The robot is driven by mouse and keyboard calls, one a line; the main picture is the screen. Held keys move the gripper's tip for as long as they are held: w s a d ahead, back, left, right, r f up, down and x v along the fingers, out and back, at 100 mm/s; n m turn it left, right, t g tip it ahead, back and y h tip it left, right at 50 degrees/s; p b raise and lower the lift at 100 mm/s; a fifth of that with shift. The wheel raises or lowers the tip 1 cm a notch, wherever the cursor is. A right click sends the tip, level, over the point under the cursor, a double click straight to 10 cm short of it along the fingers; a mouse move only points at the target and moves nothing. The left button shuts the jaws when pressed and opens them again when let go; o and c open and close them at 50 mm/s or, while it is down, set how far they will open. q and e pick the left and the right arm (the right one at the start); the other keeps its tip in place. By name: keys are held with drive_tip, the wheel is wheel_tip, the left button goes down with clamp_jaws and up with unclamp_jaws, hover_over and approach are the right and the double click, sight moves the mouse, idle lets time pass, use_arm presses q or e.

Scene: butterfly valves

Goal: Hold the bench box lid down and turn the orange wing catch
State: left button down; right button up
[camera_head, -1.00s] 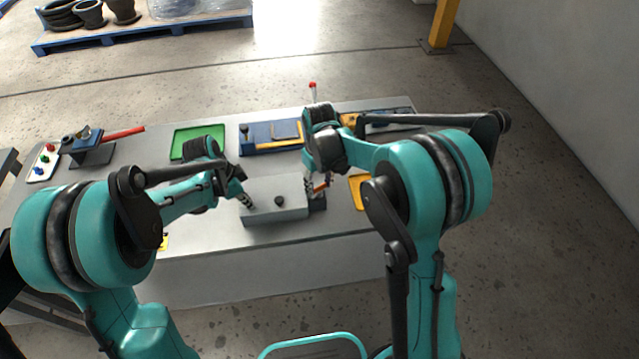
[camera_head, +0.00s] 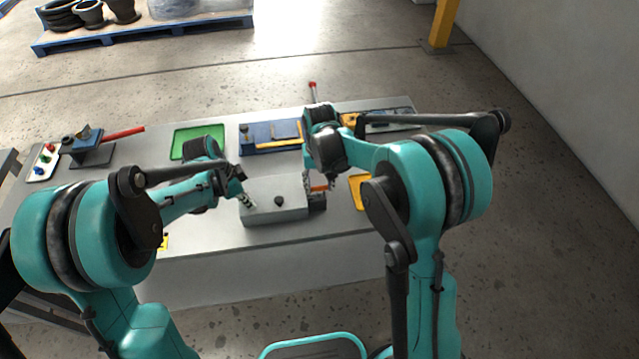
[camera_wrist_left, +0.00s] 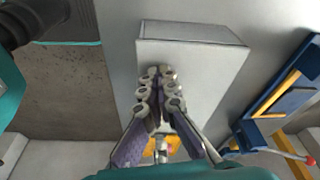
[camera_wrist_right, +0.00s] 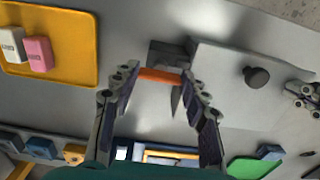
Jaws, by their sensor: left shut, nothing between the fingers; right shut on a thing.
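The grey bench box (camera_head: 262,215) stands on the bench with its lid down and a black knob (camera_head: 279,201) on top; the knob also shows in the right wrist view (camera_wrist_right: 256,77). My left gripper (camera_head: 247,201) is shut and empty, its fingertips (camera_wrist_left: 159,74) on or just over the lid's left part; contact is hard to judge. The orange wing catch (camera_wrist_right: 160,75) is at the box's right side, on a dark mount (camera_wrist_right: 168,53). My right gripper (camera_wrist_right: 158,84) is shut on the catch, one finger at each end. In the head view the catch (camera_head: 319,188) is partly hidden.
A green tray (camera_head: 198,142) and a blue fixture (camera_head: 270,137) lie behind the box. A yellow tray (camera_wrist_right: 82,78) with white and pink blocks is beside the catch. A red-handled valve (camera_head: 95,150) stands at the bench's left. The bench front is mostly clear.

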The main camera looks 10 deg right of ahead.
drive_tip(key=shift+s, duration=0.1)
drive_tip(key=o, duration=1.2)
drive_tip(key=shift+c, duration=0.2)
wheel_tip(320, 180, up, 12)
use_arm(q)
drive_tip(key=shift+w+d+p+v, duration=0.1)
drive_tip(key=shift+d+p+v, duration=0.15)
drive_tip(key=shift+p+v, duration=0.75)
drive_tip(key=shift+w+d+p+v, duration=0.1)
drive_tip(key=shift+d+p+v, duration=0.15)
drive_tip(key=shift+p+v, duration=0.75)
drive_tip(key=shift+w+d+p+v, duration=0.1)
drive_tip(key=shift+d+p+v, duration=0.3)
drive_tip(key=shift+v, duration=1.05)
use_arm(e)
wheel_tip(320, 180, up, 5)
hover_over(320, 187)
use_arm(q)
drive_tip(key=shift+a+r, duration=0.1)
drive_tip(key=shift+r, duration=0.05)
use_arm(e)
drive_tip(key=shift+f, duration=0.2)
